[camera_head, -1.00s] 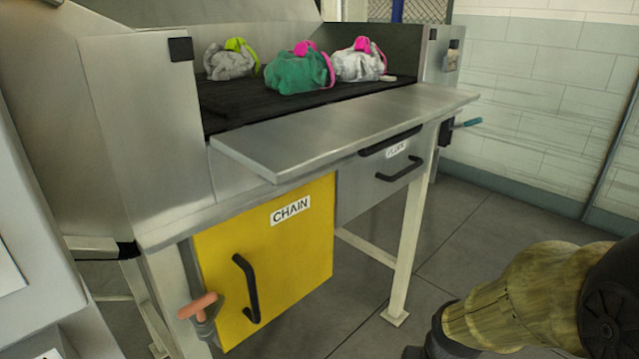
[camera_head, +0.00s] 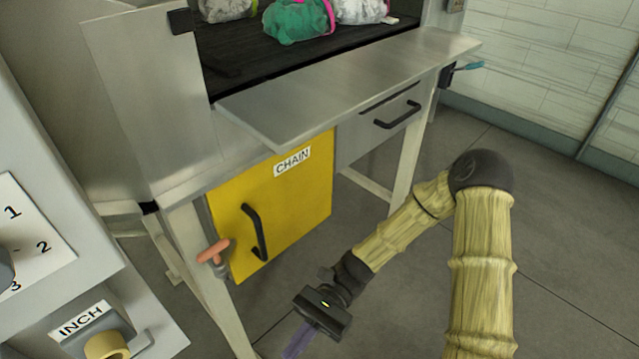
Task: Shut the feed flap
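A flat grey metal flap (camera_head: 350,87) sticks out roughly level from the front of the machine, below its dark feed opening. No label shows on it, so I take it to be the feed flap, standing open. My gripper (camera_head: 298,341) is low in front of the machine, below and in front of the flap and apart from it. Its purplish fingers point down at the bottom of the view, and whether they are open or shut is unclear. It holds nothing that I can see.
A yellow CHAIN door (camera_head: 290,205) with a black handle and a grey panel (camera_head: 365,137) with another handle sit under the flap. An orange-handled lever (camera_head: 213,251) juts out at left. Bags, including a green one (camera_head: 297,20), lie on the dark bed. A control box (camera_head: 75,250) fills the left.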

